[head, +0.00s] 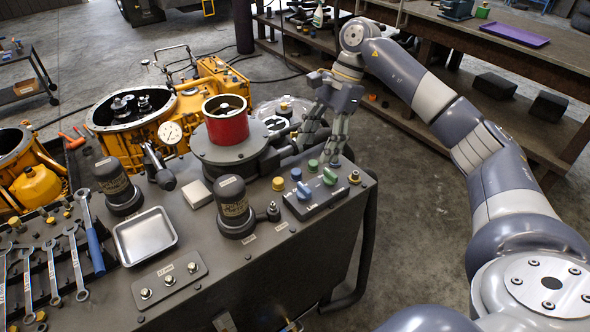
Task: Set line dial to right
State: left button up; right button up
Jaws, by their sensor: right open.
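A grey control panel (318,204) sits on the right part of the dark bench top. It carries a blue dial (303,190) and a green dial (329,176), each with a round button of its own colour behind it. The small label in front of the blue dial seems to read "Line", though it is blurred. The blue handle's exact direction is hard to tell. My right gripper (322,148) is open and empty, fingers down, behind and above the panel near the green button. It appears apart from both dials. My left gripper is not in view.
Dark canisters (235,205), a steel tray (145,236) and wrenches (74,262) occupy the bench. Yellow housings (145,115) stand behind. A wooden shelf bench (500,60) is at right.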

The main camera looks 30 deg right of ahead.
jog(key=p, duration=0.1)
send_over(304, 187)
jog(key=d, duration=0.2)
notch_tip(304, 187, down, 5)
jog(key=shift+d+f, duration=0.1)
jog(key=shift+d, duration=0.05)
jog(key=p+x, duration=0.1)
jog(key=x, duration=0.1)
jog(key=shift+w+f, duration=0.1)
jog(key=shift+f, duration=0.3)
jog(key=shift+x, duration=0.9)
jog(key=shift+c, duration=0.3)
jog(key=c, duration=0.9)
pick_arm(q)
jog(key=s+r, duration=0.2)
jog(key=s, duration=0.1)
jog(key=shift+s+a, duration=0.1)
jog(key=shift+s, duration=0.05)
pick_arm(e)
jog(key=shift+c, duration=0.5)
